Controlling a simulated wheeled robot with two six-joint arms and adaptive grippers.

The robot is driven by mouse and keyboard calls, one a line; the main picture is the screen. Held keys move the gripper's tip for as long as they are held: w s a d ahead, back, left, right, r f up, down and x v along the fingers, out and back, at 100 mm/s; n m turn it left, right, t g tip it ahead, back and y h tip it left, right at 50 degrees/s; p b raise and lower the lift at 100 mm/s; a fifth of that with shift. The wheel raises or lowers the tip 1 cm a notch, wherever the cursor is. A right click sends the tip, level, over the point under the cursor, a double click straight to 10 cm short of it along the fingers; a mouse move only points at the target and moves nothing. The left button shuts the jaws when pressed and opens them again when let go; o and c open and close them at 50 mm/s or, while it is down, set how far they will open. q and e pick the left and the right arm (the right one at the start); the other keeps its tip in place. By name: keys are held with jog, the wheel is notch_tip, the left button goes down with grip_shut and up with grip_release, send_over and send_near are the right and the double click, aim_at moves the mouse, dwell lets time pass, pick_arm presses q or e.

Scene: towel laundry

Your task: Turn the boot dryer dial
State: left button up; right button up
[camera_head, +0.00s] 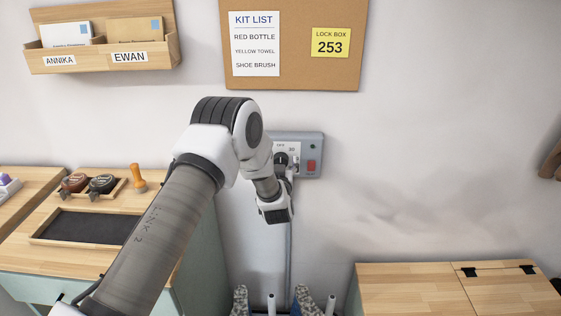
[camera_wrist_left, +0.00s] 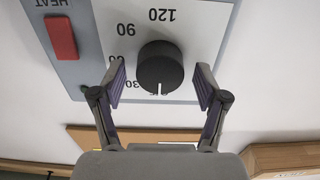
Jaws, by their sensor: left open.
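The boot dryer's control panel (camera_head: 313,143) is a grey box on the wall in the head view. Its black round dial (camera_head: 281,159) shows beside my left arm. In the left wrist view the picture is upside down, and the dial (camera_wrist_left: 160,66) has a white pointer line towards the bottom of the picture. The numbers 120, 90 and 30 are printed around it. My left gripper (camera_wrist_left: 160,78) is open, one finger on each side of the dial, with gaps showing between fingers and dial. In the head view, my wrist partly hides the panel. My right gripper is out of view.
A red switch (camera_head: 311,166) sits beside the dial, marked HEAT in the wrist view. Below, patterned boots (camera_head: 304,299) and white pegs stand between the left cabinet and a wooden-topped chest (camera_head: 410,285). A corkboard (camera_head: 295,70) hangs above.

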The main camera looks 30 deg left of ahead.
pick_arm(q)
jog(key=c, duration=1.2)
jog(key=shift+o, duration=0.2)
